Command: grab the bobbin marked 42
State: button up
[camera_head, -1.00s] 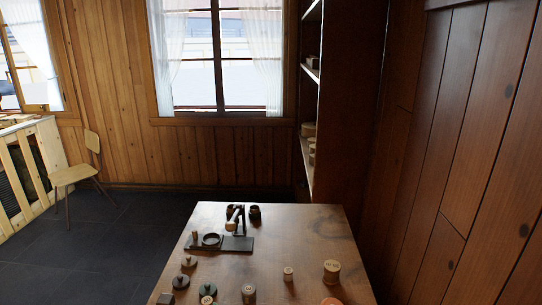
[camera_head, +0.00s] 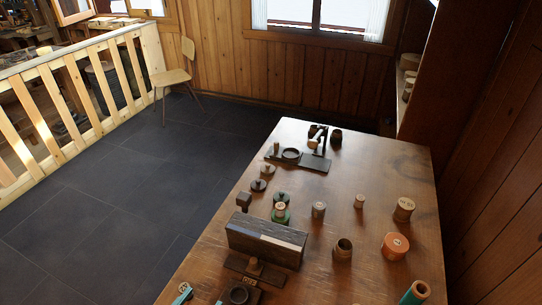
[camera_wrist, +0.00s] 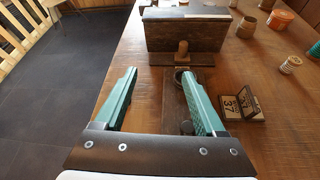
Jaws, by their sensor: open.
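A striped one (camera_wrist: 290,65) is at the right of the wrist view. My gripper (camera_wrist: 157,72) is open, its green fingers apart with nothing held between them.
A dark long block (camera_head: 266,240) stands ahead of my gripper, with a knobbed wooden piece (camera_wrist: 183,55) before it. A small stand marked 37 (camera_wrist: 242,106) lies right of the fingers. A brown cup (camera_head: 343,249) and teal roll (camera_head: 415,292) stand rightward.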

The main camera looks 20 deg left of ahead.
aim_at(186, 283)
jog(key=s+a+f+n+y, duration=0.1)
jog(key=s, duration=0.1)
jog(key=s+a+f+n+y, duration=0.1)
jog(key=s+a+n, duration=0.1)
jog(key=s+a+f+n+y, duration=0.1)
jog(key=s+a, duration=0.1)
jog(key=shift+f+n+g+y, duration=0.25)
jog(key=shift+n+g+y, duration=0.05)
jog(key=shift+n, duration=0.1)
jog(key=x, duration=1.5)
jog(key=shift+w+f, duration=0.15)
jog(key=shift+f, duration=0.2)
grip_shut()
